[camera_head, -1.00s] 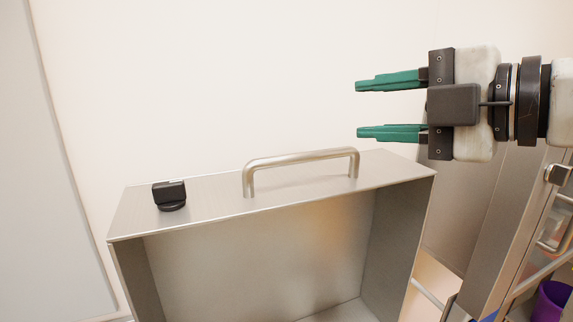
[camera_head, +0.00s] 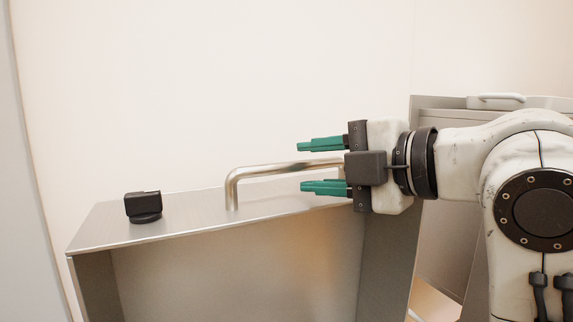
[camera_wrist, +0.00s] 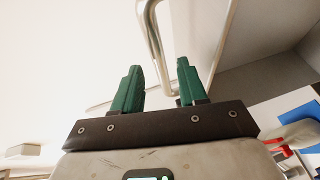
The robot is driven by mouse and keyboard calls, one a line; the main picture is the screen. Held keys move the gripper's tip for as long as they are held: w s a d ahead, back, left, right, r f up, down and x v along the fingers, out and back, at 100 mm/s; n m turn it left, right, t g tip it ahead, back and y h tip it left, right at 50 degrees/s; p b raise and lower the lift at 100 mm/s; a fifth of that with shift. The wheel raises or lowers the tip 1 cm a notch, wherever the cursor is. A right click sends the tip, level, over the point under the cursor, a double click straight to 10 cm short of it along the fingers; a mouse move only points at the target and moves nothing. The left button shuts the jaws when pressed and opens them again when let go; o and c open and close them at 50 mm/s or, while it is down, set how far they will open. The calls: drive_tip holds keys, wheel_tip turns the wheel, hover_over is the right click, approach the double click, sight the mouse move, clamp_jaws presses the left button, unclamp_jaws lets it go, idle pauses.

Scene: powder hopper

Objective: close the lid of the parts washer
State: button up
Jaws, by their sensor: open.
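The raised metal lid (camera_head: 150,228) stands open, its hollow underside facing me. A bent metal bar handle (camera_head: 270,170) is fixed on its edge, and a black latch-like part (camera_head: 143,206) sits at the left. My gripper (camera_head: 320,166), with green fingers, is open and empty at the right part of the handle. In the head view the handle passes behind the gap between the fingers, and its right end is hidden. In the wrist view the handle (camera_wrist: 152,40) lies beyond the fingertips (camera_wrist: 160,68); I cannot tell whether they touch.
Another metal cabinet with a light handle (camera_head: 496,99) stands at the right behind my arm. A pale grey panel (camera_head: 20,200) is at the far left. The plain wall (camera_head: 200,80) lies behind the lid.

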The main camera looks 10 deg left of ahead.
sight(301, 167)
drive_tip(key=x, duration=0.5)
drive_tip(key=shift+w+a+f+p, duration=0.1)
drive_tip(key=shift+w+a+p, duration=0.1)
drive_tip(key=shift+a+p, duration=0.15)
drive_tip(key=shift+d, duration=0.1)
clamp_jaws()
